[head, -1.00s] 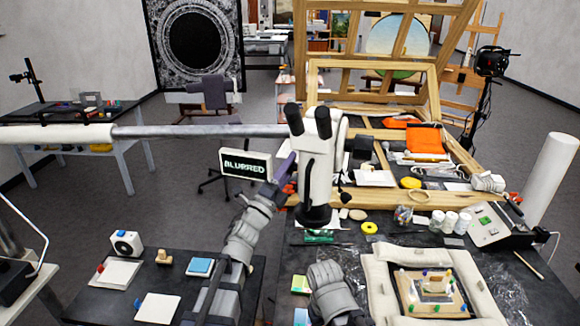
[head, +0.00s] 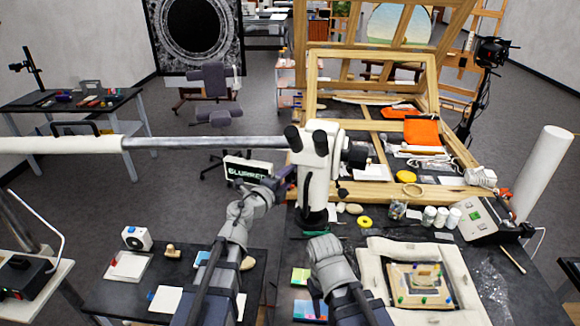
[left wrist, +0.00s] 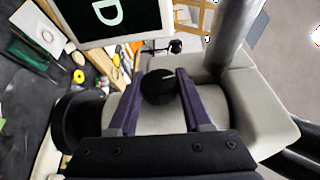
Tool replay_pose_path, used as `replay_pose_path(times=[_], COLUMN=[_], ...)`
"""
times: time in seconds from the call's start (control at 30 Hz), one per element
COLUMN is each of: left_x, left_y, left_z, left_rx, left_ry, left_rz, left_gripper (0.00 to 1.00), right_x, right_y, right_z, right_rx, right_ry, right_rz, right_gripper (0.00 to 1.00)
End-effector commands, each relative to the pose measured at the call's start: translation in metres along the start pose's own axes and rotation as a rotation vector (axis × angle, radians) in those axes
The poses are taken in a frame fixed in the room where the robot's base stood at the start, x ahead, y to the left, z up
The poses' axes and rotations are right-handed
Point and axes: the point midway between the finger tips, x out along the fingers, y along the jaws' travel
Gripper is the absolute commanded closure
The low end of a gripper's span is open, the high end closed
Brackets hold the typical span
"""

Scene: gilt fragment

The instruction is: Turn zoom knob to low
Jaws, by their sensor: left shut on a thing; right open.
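The white microscope (head: 319,178) stands on its black stand at the middle of the work table, with its long grey boom running left. My left gripper (head: 284,184) is at the left side of its head. In the left wrist view the black round zoom knob (left wrist: 158,88) with a short pale mark sits between the two purple fingers of my left gripper (left wrist: 161,76), which is shut on it. The knob is hidden in the head view. A small screen (head: 247,169) beside the microscope reads "BLURRED". My right gripper (head: 316,298) is low over the table front, apart from the microscope.
A framed gilt piece (head: 420,284) lies inside pale padded bolsters at the right front. White jars (head: 441,217), a yellow ring (head: 365,222) and a grey control box (head: 477,218) stand behind it. Coloured note pads (head: 301,277) lie near my right gripper.

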Motion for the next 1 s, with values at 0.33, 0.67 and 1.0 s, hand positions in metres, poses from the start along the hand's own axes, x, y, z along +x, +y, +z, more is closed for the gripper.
replay_pose_path(times=[0.33, 0.67, 1.0], left_x=[0.0003, 0.0002, 0.0002], left_y=[-0.0006, 0.0006, 0.0005], left_z=[-0.0001, -0.0004, -0.0004], left_rx=[-0.020, -0.020, -0.020], left_ry=[0.006, 0.007, 0.007], left_rz=[0.068, 0.072, 0.072], left_gripper=[1.00, 1.00, 0.22], right_x=[-0.0153, -0.0151, -0.0151], right_y=[0.0014, 0.0014, 0.0014], right_z=[0.0011, 0.0011, 0.0010], right_rx=[-0.002, -0.002, -0.002], right_ry=[-0.001, -0.001, -0.001], right_rz=[0.000, 0.000, 0.000], right_gripper=[0.50, 0.50, 0.50])
